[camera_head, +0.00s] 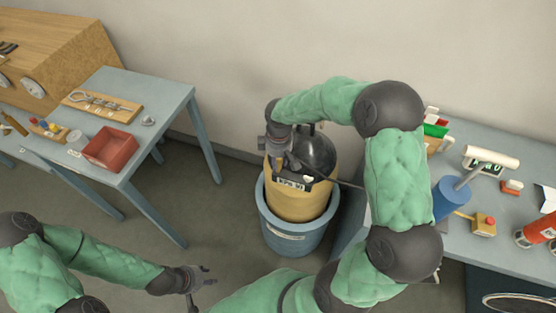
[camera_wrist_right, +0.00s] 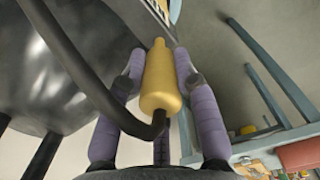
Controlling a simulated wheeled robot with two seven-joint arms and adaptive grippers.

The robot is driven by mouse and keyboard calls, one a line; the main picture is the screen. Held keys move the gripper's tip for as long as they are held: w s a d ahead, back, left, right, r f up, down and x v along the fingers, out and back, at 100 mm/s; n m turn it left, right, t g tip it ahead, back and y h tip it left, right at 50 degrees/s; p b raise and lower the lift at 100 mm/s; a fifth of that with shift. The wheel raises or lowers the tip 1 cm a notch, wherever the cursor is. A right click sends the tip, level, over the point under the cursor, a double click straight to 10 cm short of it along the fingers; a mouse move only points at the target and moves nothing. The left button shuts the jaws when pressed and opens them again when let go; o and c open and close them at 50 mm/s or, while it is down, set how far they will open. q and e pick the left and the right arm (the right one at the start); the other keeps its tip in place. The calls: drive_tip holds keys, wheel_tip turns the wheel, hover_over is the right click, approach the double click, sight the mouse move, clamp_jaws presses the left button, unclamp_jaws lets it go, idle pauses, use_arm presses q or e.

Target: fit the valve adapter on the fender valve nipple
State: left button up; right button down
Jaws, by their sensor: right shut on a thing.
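The valve adapter (camera_wrist_right: 162,82) is a yellow, bottle-shaped piece with a narrow tip and a black hose bending from its base. My right gripper (camera_head: 284,164) is shut on it, with a purple finger on each side in the right wrist view. The gripper is over the left side of a yellow cylinder (camera_head: 305,203) with a glossy black domed top (camera_head: 318,152), which stands in a blue tub. The adapter's tip points away from the wrist, beside the dark dome. I cannot make out the valve nipple or any contact. My left gripper (camera_head: 203,285) is open and empty, low at the front.
The blue tub (camera_head: 292,241) stands on the floor between two tables. The left table (camera_head: 160,130) carries a red tray (camera_head: 110,148) and a wooden tool board (camera_head: 102,105). The right table (camera_head: 455,238) holds a blue cylinder (camera_head: 450,198) and several small items. A wall is close behind.

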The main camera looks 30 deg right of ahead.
drive_tip(key=shift+f, duration=0.15)
drive_tip(key=shift+f+b, duration=0.35)
drive_tip(key=shift+f+b, duration=0.75)
drive_tip(key=shift+f, duration=0.45)
drive_tip(key=c, duration=0.9)
unclamp_jaws()
drive_tip(key=shift+r, duration=0.1)
drive_tip(key=shift+o, duration=0.2)
wheel_tip(320, 180, up, 12)
drive_tip(key=shift+s+d, duration=0.1)
drive_tip(key=shift+s, duration=0.1)
